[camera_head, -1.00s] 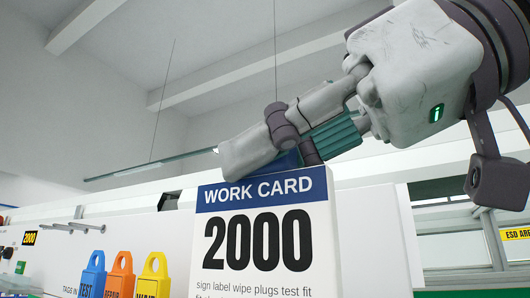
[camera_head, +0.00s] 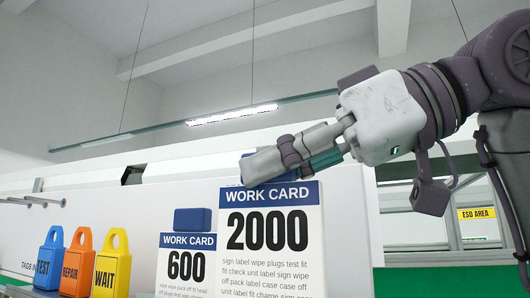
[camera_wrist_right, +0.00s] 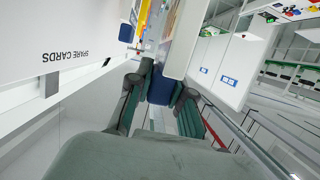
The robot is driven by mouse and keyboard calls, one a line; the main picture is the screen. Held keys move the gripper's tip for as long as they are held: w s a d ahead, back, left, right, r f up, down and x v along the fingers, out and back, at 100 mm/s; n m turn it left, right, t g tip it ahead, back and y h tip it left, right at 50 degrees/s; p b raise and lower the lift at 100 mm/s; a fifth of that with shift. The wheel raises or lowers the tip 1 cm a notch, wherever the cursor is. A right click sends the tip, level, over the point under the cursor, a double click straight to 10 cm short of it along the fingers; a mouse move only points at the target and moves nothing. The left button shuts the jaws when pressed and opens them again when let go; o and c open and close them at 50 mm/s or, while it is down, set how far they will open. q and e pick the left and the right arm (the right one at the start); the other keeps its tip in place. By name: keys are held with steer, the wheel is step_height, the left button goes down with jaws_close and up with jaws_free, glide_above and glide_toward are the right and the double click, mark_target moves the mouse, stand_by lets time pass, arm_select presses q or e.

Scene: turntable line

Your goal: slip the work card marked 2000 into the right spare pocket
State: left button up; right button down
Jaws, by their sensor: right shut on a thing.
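The work card marked 2000 (camera_head: 270,233) is white with a blue header and hangs upright below my right gripper (camera_head: 264,168). The gripper is shut on the blue tab at the card's top; the tab also shows between the fingers in the right wrist view (camera_wrist_right: 160,88). The card's lower end is cut off by the head view's bottom edge. In the right wrist view a white panel (camera_wrist_right: 60,85) carries the words SPARE CARDS, upside down. The right spare pocket cannot be clearly made out. My left gripper is not in view.
A work card marked 600 (camera_head: 187,265) with a blue tab stands just left of the 2000 card. Blue TEST (camera_head: 50,256), orange REPAIR (camera_head: 77,266) and yellow WAIT (camera_head: 112,268) tags stand farther left. A white wall panel (camera_head: 150,205) runs behind.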

steer(key=shift+w+d+f+b, duration=0.25)
steer(key=shift+w+f, duration=0.4)
steer(key=shift+w, duration=0.35)
steer(key=shift+w+d+f+b, duration=0.2)
steer(key=shift+w+d+f, duration=0.3)
steer(key=shift+w, duration=0.5)
steer(key=shift+w+d+f+b, duration=0.2)
steer(key=shift+w+f, duration=0.55)
steer(key=shift+w, duration=0.25)
steer(key=c, duration=1)
jaws_free()
steer(key=v, duration=1.2)
